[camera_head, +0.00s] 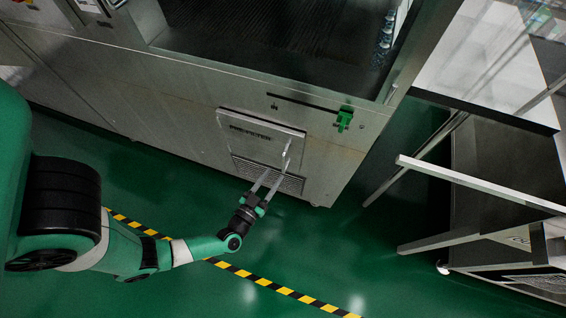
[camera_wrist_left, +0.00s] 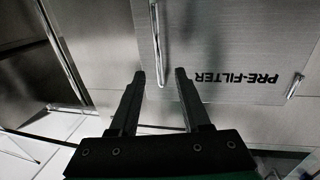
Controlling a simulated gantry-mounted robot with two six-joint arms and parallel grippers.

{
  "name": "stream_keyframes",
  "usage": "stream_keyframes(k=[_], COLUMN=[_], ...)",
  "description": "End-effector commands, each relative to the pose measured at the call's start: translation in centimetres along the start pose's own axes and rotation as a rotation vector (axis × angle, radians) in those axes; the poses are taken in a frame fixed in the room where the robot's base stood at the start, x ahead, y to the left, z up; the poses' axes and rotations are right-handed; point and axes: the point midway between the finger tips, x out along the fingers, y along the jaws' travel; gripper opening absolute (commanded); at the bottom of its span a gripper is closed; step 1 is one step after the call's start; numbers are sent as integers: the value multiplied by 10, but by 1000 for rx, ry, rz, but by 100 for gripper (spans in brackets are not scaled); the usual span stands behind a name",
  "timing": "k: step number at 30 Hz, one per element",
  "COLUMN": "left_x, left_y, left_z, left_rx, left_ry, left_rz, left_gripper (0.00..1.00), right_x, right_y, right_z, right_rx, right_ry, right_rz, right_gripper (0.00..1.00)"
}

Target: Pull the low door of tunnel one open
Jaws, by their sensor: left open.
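The low door (camera_head: 255,142) is a grey panel marked PRE-FILTER on the front of the steel machine. It looks shut. Its upright bar handle (camera_head: 286,156) is at its right edge. In the left wrist view the door (camera_wrist_left: 225,50) shows its lettering upside down, with the thin metal handle (camera_wrist_left: 158,40) near its left side. My left gripper (camera_head: 272,181) is open and empty in front of the handle. In the left wrist view its two fingers (camera_wrist_left: 160,74) lie either side of the handle's end; contact cannot be told. My right gripper is out of view.
A vent grille (camera_head: 268,175) sits under the door. A green switch handle (camera_head: 344,118) sticks out above right. A metal-legged table (camera_head: 480,183) stands at the right. The green floor (camera_head: 330,240) with striped tape (camera_head: 285,291) is clear in front.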

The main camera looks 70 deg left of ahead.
Motion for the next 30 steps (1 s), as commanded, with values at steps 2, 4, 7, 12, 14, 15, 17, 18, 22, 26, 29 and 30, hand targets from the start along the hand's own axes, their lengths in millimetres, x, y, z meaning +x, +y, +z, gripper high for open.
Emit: stream_keyframes(k=[2,4,7,12,14,15,17,18,22,26,29,30], left_x=[16,32,52,69,72,72,72,72,72,72,72,72], left_y=[-3,-2,-2,-1,-1,-1,-1,-1,-1,-1,-1,-1], left_z=[3,4,3,1,1,0,0,0,0,0,0,0], left_rx=[0,-1,1,2,2,3,3,3,2,2,2,2], left_ry=[4,5,4,2,1,0,0,0,0,0,0,0], left_rz=[-10,-9,-5,-2,-1,0,1,1,0,0,0,0], left_gripper=[47,47,47,47,47,47,47,47,42,18,0,0], right_x=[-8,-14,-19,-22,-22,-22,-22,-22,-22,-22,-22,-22], right_y=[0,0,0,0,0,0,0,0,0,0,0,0], right_z=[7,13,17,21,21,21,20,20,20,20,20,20], right_rx=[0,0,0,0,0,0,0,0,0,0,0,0], right_ry=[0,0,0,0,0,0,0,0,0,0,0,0], right_rz=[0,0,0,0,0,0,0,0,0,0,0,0], right_gripper=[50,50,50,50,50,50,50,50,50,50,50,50])
